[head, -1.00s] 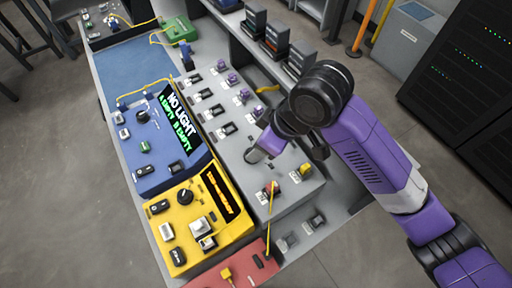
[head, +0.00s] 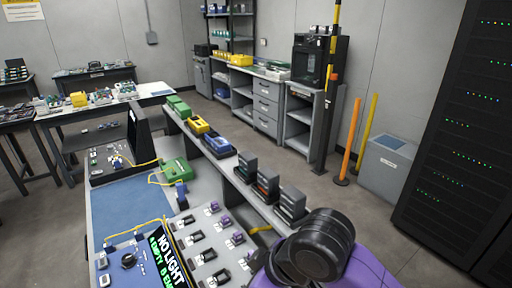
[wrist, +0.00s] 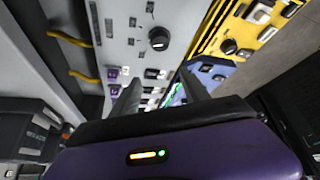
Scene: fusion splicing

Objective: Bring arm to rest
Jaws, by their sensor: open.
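My purple and black arm (head: 322,246) shows at the bottom right of the head view; its gripper end is hidden below the frame or behind the arm. In the wrist view my gripper (wrist: 160,100) shows as two dark fingers with a gap between them, open and empty. The fingers point over the workbench panels. A grey panel with a black knob (wrist: 158,39) lies left of centre there. A yellow unit (wrist: 232,30) is at the upper right, with part of a blue unit (wrist: 212,70) below it. No contact with them is visible.
The workbench carries a blue mat (head: 130,205), a green box (head: 178,172), a NO LIGHT display (head: 170,258) and a raised shelf with several grey modules (head: 268,184). A server rack (head: 455,120) stands at the right. Orange and yellow posts (head: 350,140) stand behind. Open floor (head: 390,225) lies between bench and rack.

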